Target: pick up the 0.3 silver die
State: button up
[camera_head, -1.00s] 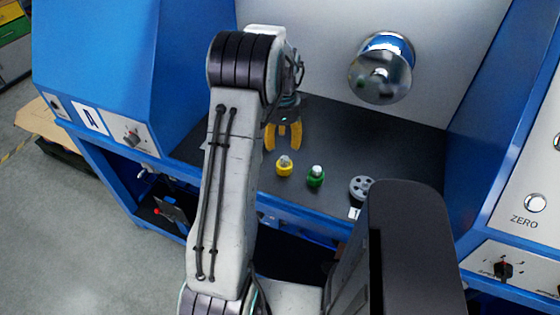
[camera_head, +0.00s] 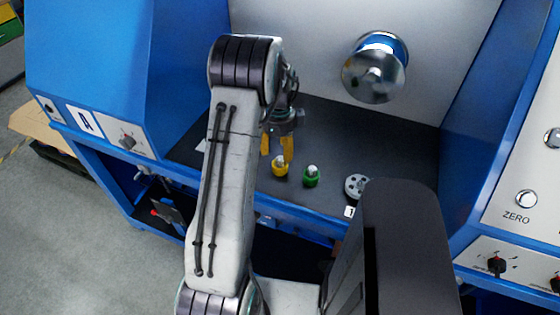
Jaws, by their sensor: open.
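Two small silver-topped pieces stand near the front of the dark bench top (camera_head: 335,135). One silver piece (camera_head: 281,160) sits in a yellow holder (camera_head: 280,171); the other silver piece (camera_head: 312,170) sits in a green holder (camera_head: 311,181). I cannot read a 0.3 mark on either. My gripper (camera_head: 277,159) has yellow fingers, is open and points down.
A grey disc with holes (camera_head: 357,186) lies right of the green holder, with a white label (camera_head: 349,212) in front. A shiny round pulley (camera_head: 375,75) sticks out from the back panel. Blue walls (camera_head: 185,70) flank the bench. The back of the bench top is free.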

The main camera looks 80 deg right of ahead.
aim_at(280, 158)
jog(key=shift+s+f+p, duration=0.2)
jog(key=shift+f+p, duration=0.25)
jog(key=shift+f, duration=1.55)
jog(key=shift+c, duration=0.5)
grip_shut()
